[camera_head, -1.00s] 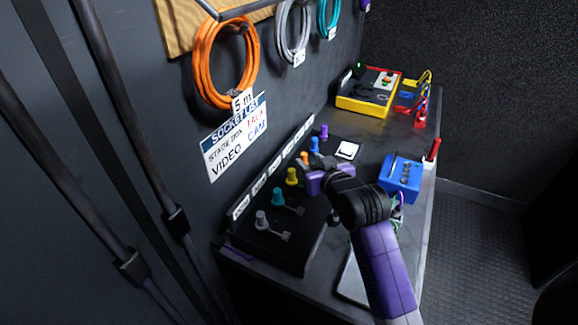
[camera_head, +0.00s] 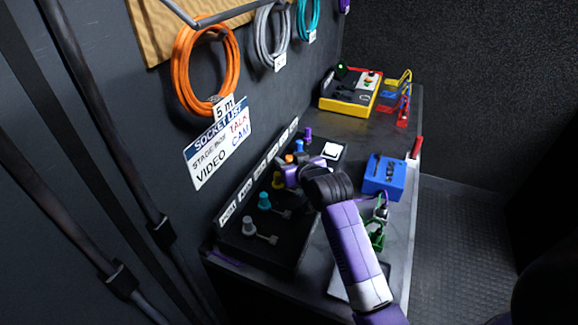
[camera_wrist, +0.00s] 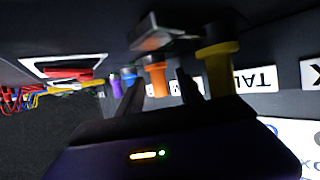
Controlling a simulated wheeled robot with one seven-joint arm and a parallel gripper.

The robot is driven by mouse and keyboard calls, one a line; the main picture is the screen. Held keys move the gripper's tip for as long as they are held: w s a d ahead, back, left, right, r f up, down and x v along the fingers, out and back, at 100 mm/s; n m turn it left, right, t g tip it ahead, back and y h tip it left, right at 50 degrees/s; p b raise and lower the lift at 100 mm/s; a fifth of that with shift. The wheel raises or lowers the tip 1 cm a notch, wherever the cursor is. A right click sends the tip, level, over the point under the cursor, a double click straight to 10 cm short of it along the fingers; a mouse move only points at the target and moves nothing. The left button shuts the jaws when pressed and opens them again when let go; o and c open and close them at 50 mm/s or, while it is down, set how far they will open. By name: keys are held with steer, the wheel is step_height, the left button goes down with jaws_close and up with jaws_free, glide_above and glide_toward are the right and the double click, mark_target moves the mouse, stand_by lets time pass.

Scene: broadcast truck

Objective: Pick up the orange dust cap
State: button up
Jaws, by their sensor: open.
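The orange dust cap (camera_head: 289,158) sits in a row of coloured caps on the black sloped panel, between the yellow cap (camera_head: 278,180) and the blue cap (camera_head: 299,146). It is partly hidden behind my gripper (camera_head: 287,168) in the head view. In the wrist view the orange cap (camera_wrist: 157,80) shows between my two dark fingers, with the yellow cap (camera_wrist: 218,68) just right of the right finger. My gripper (camera_wrist: 160,90) is open. I cannot tell whether a finger touches the orange cap.
A teal cap (camera_head: 264,201), a grey cap (camera_head: 249,225) and a purple cap (camera_head: 308,132) stand in the same row. A blue box (camera_head: 384,178) is on the bench to the right, and a yellow tester (camera_head: 350,97) is farther back. Cable coils hang on the wall.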

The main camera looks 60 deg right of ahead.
jaws_close()
steer(key=shift+r, duration=0.1)
